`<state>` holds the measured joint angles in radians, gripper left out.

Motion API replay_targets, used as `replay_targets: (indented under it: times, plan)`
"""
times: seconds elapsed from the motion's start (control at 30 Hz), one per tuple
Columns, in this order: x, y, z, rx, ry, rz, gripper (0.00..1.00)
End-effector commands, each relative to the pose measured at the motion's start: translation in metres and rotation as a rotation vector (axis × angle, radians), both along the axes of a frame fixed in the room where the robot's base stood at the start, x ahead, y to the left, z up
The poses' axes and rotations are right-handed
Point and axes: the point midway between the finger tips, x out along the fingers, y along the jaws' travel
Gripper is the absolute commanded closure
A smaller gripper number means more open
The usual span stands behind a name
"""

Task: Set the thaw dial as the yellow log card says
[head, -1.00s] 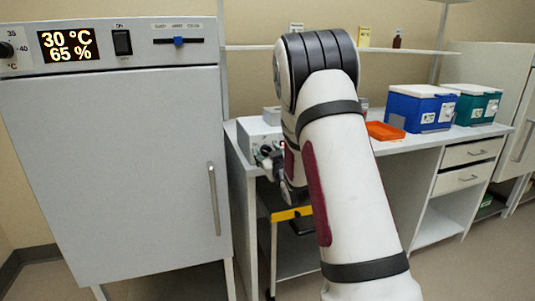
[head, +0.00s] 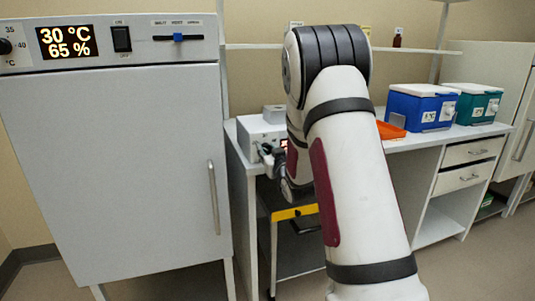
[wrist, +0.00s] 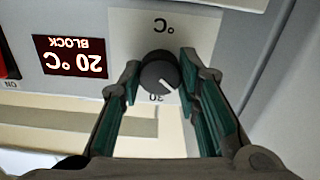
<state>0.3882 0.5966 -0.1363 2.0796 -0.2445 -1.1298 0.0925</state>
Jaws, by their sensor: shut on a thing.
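The thaw dial (wrist: 159,72) is a dark round knob with a white pointer mark, on the front panel of a pale block unit (head: 250,128). In the wrist view, which is upside down, the pointer aims near a "30" mark; most other marks are hidden. The unit's red display (wrist: 71,56) reads 20 °C BLOCK. My gripper (wrist: 161,76) is shut on the dial, one finger on each side. In the head view it is largely hidden by my arm. A small yellow card-like thing (head: 366,30) on the shelf is mostly covered by my arm; no writing is readable.
A tall incubator (head: 120,170) showing 30 °C and 65 % stands at left. An orange tray (head: 390,131), a blue box (head: 410,106) and a teal box (head: 470,108) sit along the bench. A dark cart with a yellow edge (head: 294,212) stands below the unit.

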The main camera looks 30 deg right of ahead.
Motion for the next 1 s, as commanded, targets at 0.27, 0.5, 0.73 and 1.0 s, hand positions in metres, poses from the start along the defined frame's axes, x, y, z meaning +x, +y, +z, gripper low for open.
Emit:
replay_targets:
  times: [0.27,0.5,0.73,1.0]
  plan:
    - [0.0,-0.001,-0.0009,0.242,-0.072,-0.001,0.97]
    - [-0.0002,-0.0016,-0.0008,0.462,-0.135,-0.001,0.97]
    - [-0.0003,-0.0015,-0.0004,0.672,-0.195,-0.001,0.97]
    - [-0.0006,-0.002,-0.0001,0.919,-0.266,-0.001,0.97]
